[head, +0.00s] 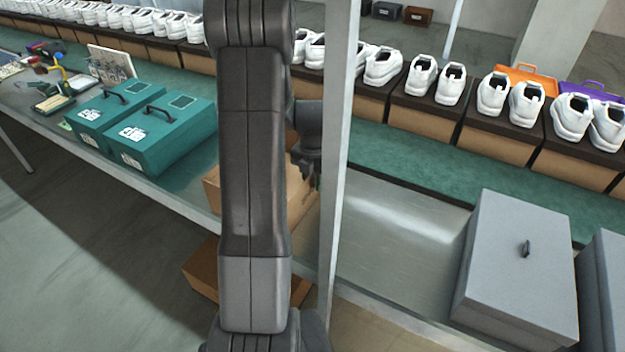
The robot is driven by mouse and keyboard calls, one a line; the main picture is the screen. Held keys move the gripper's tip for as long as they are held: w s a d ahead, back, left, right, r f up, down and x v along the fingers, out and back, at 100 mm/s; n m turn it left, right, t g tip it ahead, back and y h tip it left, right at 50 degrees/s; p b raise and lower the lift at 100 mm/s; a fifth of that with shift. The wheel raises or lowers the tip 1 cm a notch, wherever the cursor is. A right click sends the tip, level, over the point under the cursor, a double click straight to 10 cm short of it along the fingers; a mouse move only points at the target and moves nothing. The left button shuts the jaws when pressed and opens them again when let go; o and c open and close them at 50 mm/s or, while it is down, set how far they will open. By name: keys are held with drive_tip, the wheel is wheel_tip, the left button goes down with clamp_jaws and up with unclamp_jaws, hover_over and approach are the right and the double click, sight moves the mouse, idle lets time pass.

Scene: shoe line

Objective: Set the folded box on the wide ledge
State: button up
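A brown cardboard box (299,193) sits at ledge height, mostly hidden behind my arm. I cannot tell whether it is the folded box or whether it rests on the ledge. My gripper (312,182) points down at this box's right part, partly hidden by my arm and close to a metal post. Its fingers are too small and dark to show whether they hold the box. A wide grey metal ledge (395,225) runs along the front of the green conveyor. A second brown box (203,268) is lower down, below the ledge, also partly behind my arm.
An upright metal post (342,130) stands just right of my gripper. Teal toolboxes (170,130) stand on the ledge at left, grey cases (520,265) at right. White shoes (383,66) on boxes line the back. The ledge between post and grey cases is clear.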

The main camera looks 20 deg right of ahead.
wheel_tip(320, 180, up, 12)
drive_tip(key=shift+r, duration=0.2)
idle(0.5)
drive_tip(key=shift+f, duration=0.15)
wheel_tip(320, 180, down, 12)
drive_tip(key=shift+r, duration=1.6)
